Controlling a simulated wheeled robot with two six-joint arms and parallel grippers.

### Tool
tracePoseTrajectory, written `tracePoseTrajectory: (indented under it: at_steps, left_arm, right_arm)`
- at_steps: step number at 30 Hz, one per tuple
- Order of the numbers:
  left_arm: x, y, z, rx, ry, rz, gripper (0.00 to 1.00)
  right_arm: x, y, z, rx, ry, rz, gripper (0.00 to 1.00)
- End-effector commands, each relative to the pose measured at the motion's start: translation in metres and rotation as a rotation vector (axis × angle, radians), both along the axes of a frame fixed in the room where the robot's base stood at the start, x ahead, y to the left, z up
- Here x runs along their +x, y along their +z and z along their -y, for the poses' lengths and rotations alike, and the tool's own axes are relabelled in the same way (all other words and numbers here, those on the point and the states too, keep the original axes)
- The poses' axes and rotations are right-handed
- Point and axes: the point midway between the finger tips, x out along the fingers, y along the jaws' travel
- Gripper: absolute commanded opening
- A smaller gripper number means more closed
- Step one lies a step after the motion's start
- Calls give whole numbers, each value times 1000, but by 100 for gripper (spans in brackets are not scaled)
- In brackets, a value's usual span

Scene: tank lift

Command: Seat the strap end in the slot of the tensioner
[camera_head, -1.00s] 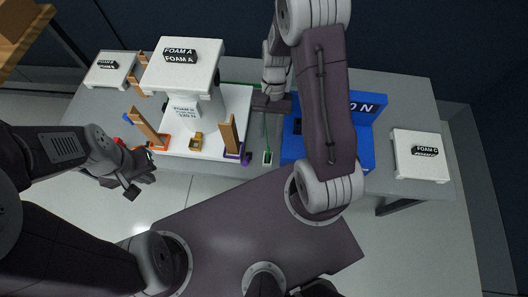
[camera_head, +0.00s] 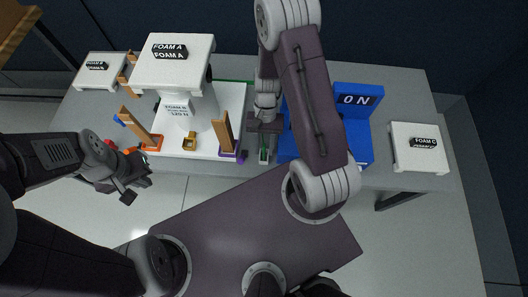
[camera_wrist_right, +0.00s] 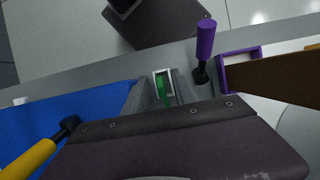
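The blue tensioner (camera_head: 359,122) stands right of the white tank stand, its display reading 0 N. My right arm hides part of it, and I cannot make out its slot. A green strap end (camera_head: 264,154) sits in a small pale frame near the table's front edge. It also shows in the right wrist view (camera_wrist_right: 164,90). My right gripper (camera_head: 265,146) points down over it. Its grey fingers seem apart, one on each side of the green piece; I cannot tell whether they touch it. My left gripper (camera_head: 136,189) is open and empty, in front of the table at left.
The white tank (camera_head: 173,68) carries a FOAM A block. A white FOAM C pad (camera_head: 420,150) lies at right.

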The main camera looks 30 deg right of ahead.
Motion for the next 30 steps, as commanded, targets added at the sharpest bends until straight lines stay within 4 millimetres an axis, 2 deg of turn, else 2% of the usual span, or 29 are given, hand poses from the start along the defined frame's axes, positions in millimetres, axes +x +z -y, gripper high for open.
tracePoseTrajectory:
  at_steps: [1, 3, 17, 30]
  left_arm:
    - [0, 0, 0, 0, 0, 0, 0]
    - [0, 0, 0, 0, 0, 0, 0]
    - [0, 4, 0, 0, 0, 0, 0]
    - [0, 40, 0, 0, 0, 0, 0]
  right_arm:
    - [0, 0, 0, 0, 0, 0, 15]
    - [0, 0, 0, 0, 0, 0, 0]
    - [1, 4, 0, -1, 0, 1, 0]
    - [5, 39, 1, 0, 2, 1, 0]
